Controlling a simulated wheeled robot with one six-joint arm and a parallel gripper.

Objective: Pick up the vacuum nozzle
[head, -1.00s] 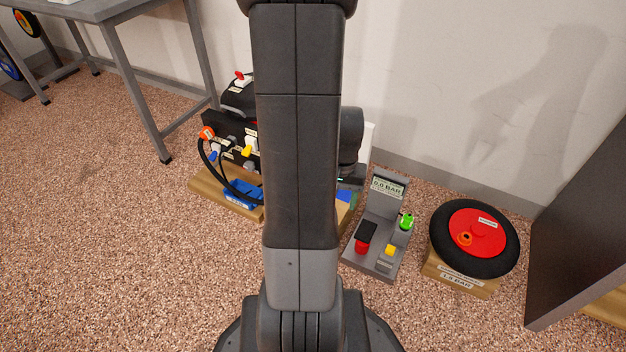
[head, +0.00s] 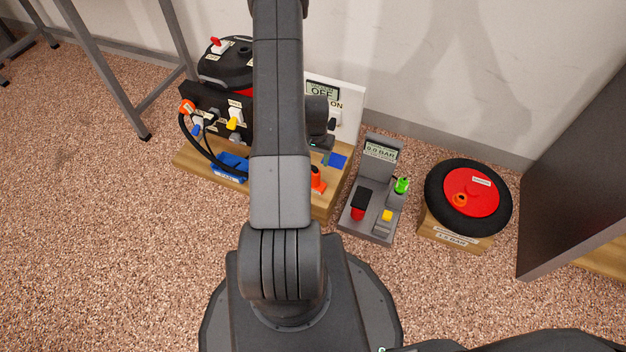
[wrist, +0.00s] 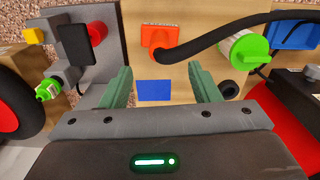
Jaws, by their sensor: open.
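An orange piece (head: 317,178) with a black hose meeting it stands on a wooden base (head: 327,207); it is probably the vacuum nozzle, though its label is unreadable. In the wrist view the orange piece (wrist: 158,33) lies beyond the fingertips, near the middle between them, with the hose running off right. My gripper (wrist: 160,72) has its two green fingers spread wide, with nothing between them, above a blue square (wrist: 153,91). In the head view my arm hides most of the gripper.
A green-and-white cylinder (wrist: 243,47) stands close to the right finger. A grey 0.0 BAR stand (head: 372,222) with red, yellow and green parts and a black-and-red wheel (head: 468,190) stand to the right. A dark cabinet (head: 575,200) is at far right. The front floor is clear.

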